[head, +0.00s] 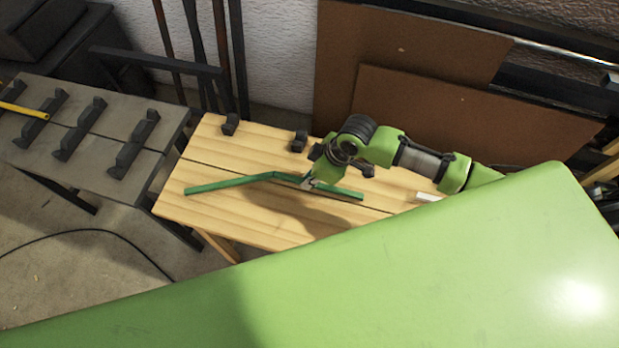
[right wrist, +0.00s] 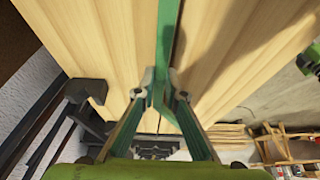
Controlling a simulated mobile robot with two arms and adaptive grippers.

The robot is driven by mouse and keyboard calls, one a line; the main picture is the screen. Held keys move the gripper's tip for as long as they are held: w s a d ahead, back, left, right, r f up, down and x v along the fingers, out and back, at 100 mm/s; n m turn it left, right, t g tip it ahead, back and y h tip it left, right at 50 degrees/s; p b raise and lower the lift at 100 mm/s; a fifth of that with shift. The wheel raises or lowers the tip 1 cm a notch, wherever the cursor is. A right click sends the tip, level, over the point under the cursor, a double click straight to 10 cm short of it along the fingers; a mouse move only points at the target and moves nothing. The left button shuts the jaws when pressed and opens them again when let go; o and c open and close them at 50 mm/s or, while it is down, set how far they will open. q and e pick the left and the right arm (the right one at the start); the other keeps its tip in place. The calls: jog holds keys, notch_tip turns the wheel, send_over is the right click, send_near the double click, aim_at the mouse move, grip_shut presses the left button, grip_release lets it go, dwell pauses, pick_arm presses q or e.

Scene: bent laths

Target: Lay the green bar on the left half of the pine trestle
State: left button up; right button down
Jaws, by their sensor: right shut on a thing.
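The green bar (head: 230,183) is a thin, bent lath over the pine trestle (head: 215,150), with its bend near the middle. My right gripper (head: 308,183) is shut on the bar to the right of the bend. In the right wrist view the fingers (right wrist: 162,88) close on the bar (right wrist: 167,40) from both sides. A shadow lies on the planks below the gripper; I cannot tell exactly how high the bar hangs. The bar's left end reaches over the left part of the trestle. My left gripper is not clearly seen.
Dark blocks (head: 230,124) stand along the trestle's back edge. A small white piece (head: 427,197) lies at its right. A grey trestle (head: 60,125) with dark rests and a yellow bar (head: 22,110) stands to the left, across a narrow gap. Brown boards (head: 440,120) lean behind.

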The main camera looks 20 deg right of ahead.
aim_at(326, 187)
jog(key=shift+f, duration=0.5)
jog(key=shift+f, duration=0.1)
jog(key=c, duration=2.1)
grip_release()
jog(key=shift+f, duration=0.1)
jog(key=shift+r, duration=0.35)
jog(key=v, duration=1.1)
jog(key=shift+d+r, duration=0.2)
jog(key=shift+r, duration=0.1)
jog(key=shift+s, duration=0.25)
